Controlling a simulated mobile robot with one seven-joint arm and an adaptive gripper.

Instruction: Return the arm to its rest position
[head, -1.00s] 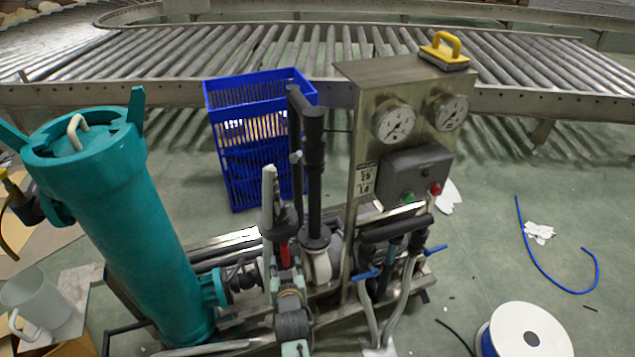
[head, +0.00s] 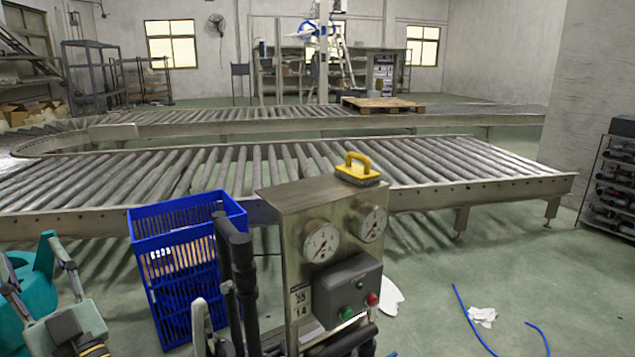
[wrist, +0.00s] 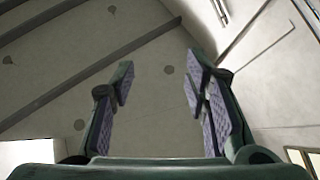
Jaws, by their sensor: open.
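My gripper (wrist: 158,80) shows in the wrist view with its two padded fingers wide apart. Nothing is between them. It points up at a pale ceiling with dark beams, and no object is near the fingers.
A steel gauge cabinet (head: 275,215) with a yellow-handled tool (head: 357,170) on top stands in front. A blue crate (head: 175,290) and black pipes (head: 240,270) are left of it. A roller conveyor (head: 330,165) runs behind. Floor is mostly open at right.

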